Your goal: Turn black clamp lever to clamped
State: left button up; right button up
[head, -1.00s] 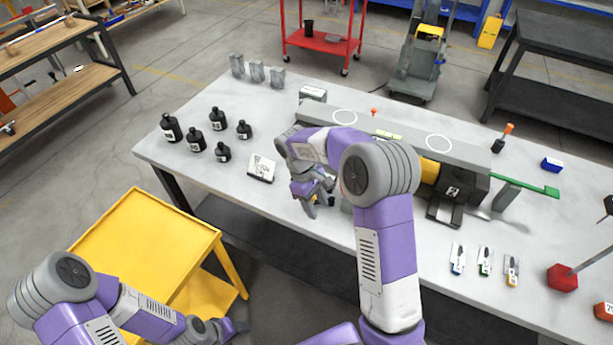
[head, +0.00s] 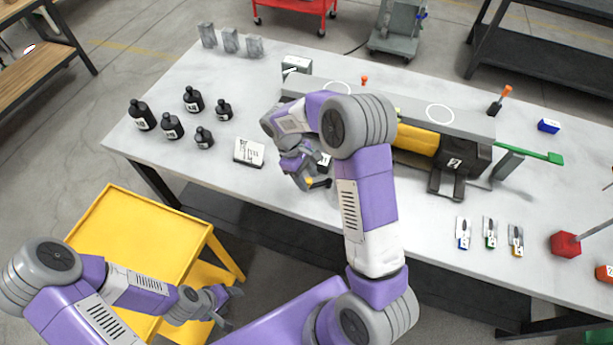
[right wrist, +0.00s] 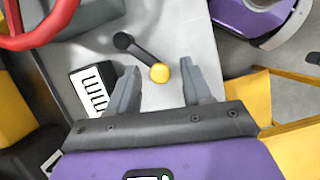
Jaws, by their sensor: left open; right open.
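A small dark lever with a yellow ball (right wrist: 160,72) at one end and a black round end (right wrist: 123,41) shows in the right wrist view. In the head view it is a dark piece with an orange-yellow tip (head: 320,183) at the bench's front side, partly hidden by my arm. My right gripper (right wrist: 161,68) is open, its fingers on either side of the yellow ball; contact cannot be told. In the head view the right gripper (head: 311,176) is low over the bench. My left gripper (head: 231,307) is open and empty beside the yellow cart.
A block with a striped label (right wrist: 92,90) and a red ring (right wrist: 40,25) lie left of the lever. Black bottles (head: 172,126) and a white sign (head: 249,152) stand on the bench (head: 290,215). The yellow cart (head: 135,235) is front left.

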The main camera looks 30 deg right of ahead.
grip_shut()
jog(key=shift+w, duration=0.15)
dwell(0.4)
jog(key=w+m+p, duration=0.1)
jog(key=d+m+y+p, duration=0.1)
jog(key=m, duration=0.1)
jog(key=shift+w+r, duration=0.1)
jog(key=shift+w, duration=0.3)
jog(key=shift+w+d+m+g+y+p, duration=0.1)
jog(key=shift+w+d+m+y+p, duration=0.2)
jog(key=shift+m, duration=0.45)
jog(key=shift+w+d+m+g+y+p, duration=0.1)
jog(key=shift+w+d+m+y+p, duration=0.15)
jog(key=shift+m, duration=0.45)
jog(key=shift+w+d+m+g+y+p, duration=0.1)
jog(key=shift+w+d+m+y+p, duration=0.2)
jog(key=shift+m, duration=0.45)
grip_release()
